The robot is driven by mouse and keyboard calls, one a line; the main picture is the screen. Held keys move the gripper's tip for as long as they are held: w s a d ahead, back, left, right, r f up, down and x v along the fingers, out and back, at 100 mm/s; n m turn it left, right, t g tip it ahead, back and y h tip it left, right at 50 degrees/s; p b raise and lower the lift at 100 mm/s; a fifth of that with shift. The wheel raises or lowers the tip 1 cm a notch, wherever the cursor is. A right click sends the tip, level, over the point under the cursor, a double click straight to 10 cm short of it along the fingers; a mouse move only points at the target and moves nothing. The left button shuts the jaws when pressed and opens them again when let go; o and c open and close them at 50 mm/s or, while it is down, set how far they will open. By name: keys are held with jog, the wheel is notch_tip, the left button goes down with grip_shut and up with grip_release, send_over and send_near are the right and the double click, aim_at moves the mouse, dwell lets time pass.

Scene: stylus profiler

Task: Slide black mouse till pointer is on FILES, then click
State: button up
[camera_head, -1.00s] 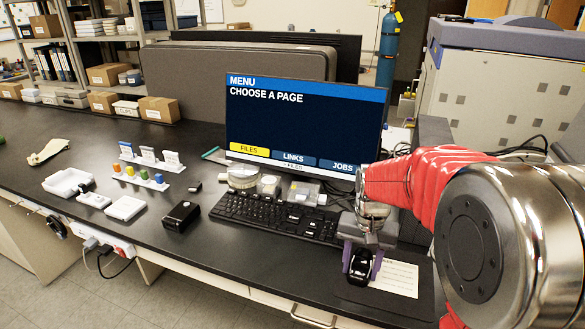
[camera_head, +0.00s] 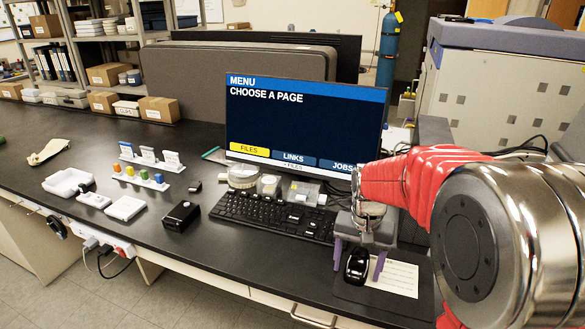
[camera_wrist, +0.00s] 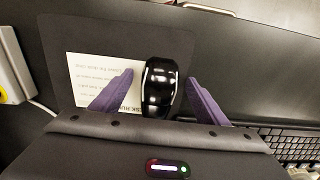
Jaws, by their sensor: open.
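The black mouse (camera_head: 356,266) lies on a dark mat (camera_head: 345,291) at the bench's front; it also shows in the wrist view (camera_wrist: 158,88). My gripper (camera_head: 358,264) is open, with its purple fingers on either side of the mouse. In the wrist view my gripper (camera_wrist: 161,80) shows a gap between each finger and the mouse. The monitor (camera_head: 300,125) reads MENU and CHOOSE A PAGE. Its bottom row has a yellow FILES button (camera_head: 249,149), and blue LINKS (camera_head: 293,158) and JOBS (camera_head: 341,164) buttons. I cannot make out a pointer.
A black keyboard (camera_head: 270,215) lies left of the mat. A printed card (camera_head: 396,278) lies on the mat beside the mouse. Small containers (camera_head: 303,191) stand below the monitor. A black box (camera_head: 181,215) and white trays (camera_head: 68,182) stand farther left.

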aim_at(357, 266)
jog(key=shift+c, duration=0.4)
jog(key=shift+r, duration=3.5)
jog(key=shift+r, duration=0.15)
notch_tip(357, 266, up, 13)
jog(key=shift+r, duration=0.2)
